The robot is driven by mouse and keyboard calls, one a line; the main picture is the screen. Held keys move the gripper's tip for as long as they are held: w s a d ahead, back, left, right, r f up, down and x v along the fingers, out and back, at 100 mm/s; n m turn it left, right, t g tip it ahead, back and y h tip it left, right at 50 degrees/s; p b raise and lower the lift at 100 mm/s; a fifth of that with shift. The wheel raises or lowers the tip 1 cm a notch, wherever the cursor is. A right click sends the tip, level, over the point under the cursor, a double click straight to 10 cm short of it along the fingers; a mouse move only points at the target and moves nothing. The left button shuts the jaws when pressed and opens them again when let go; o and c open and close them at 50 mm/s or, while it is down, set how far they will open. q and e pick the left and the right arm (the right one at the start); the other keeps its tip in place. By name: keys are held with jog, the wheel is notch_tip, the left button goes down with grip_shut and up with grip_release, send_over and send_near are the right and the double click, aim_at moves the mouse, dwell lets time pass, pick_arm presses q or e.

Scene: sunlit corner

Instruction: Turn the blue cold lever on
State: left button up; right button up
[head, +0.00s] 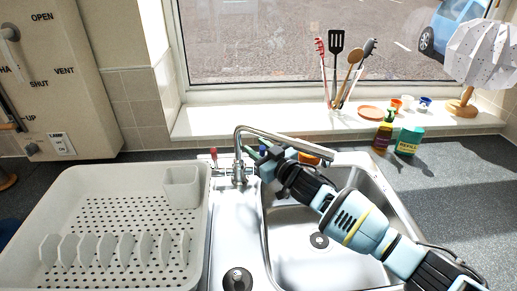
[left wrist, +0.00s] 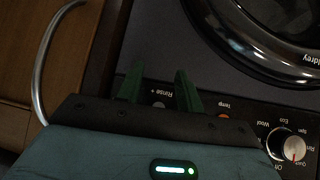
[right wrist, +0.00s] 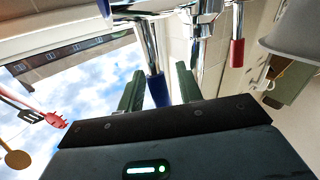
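The mixer tap (head: 239,172) stands behind the sink, its spout reaching right. The red hot lever (head: 213,154) is on its left side; it also shows in the right wrist view (right wrist: 237,52). The blue cold lever (right wrist: 159,91) shows in the right wrist view between the two green fingers of my right gripper (right wrist: 159,88). That gripper is open, with a finger on either side of the lever; I cannot tell if either touches it. In the head view my right gripper (head: 270,160) largely hides the lever. My left gripper (left wrist: 160,88) is open and empty near an appliance panel.
A white dish rack (head: 100,215) fills the left of the counter. The steel sink (head: 285,240) lies under my right arm. Utensils, small pots and a lamp (head: 485,52) stand on the windowsill (head: 240,120). A soap bottle (head: 384,136) and green tub (head: 409,141) stand behind right.

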grip_shut()
pick_arm(q)
jog(key=shift+f, duration=0.1)
jog(key=shift+s, duration=0.1)
pick_arm(e)
jog(key=shift+s+a+f+b, duration=0.1)
jog(key=shift+s+f+b, duration=0.15)
jog(key=shift+f+b, duration=0.1)
jog(key=shift+s+r+n+t+y, duration=0.1)
jog(key=shift+s+n+t+y, duration=0.15)
jog(key=shift+t, duration=0.25)
pick_arm(q)
jog(key=shift+s+d+f+g, duration=0.15)
jog(key=shift+s+f+g, duration=0.15)
jog(key=shift+s+f, duration=0.35)
pick_arm(e)
jog(key=shift+r, duration=0.15)
jog(key=shift+o, duration=0.7)
grip_release()
pick_arm(q)
jog(key=shift+f, duration=0.1)
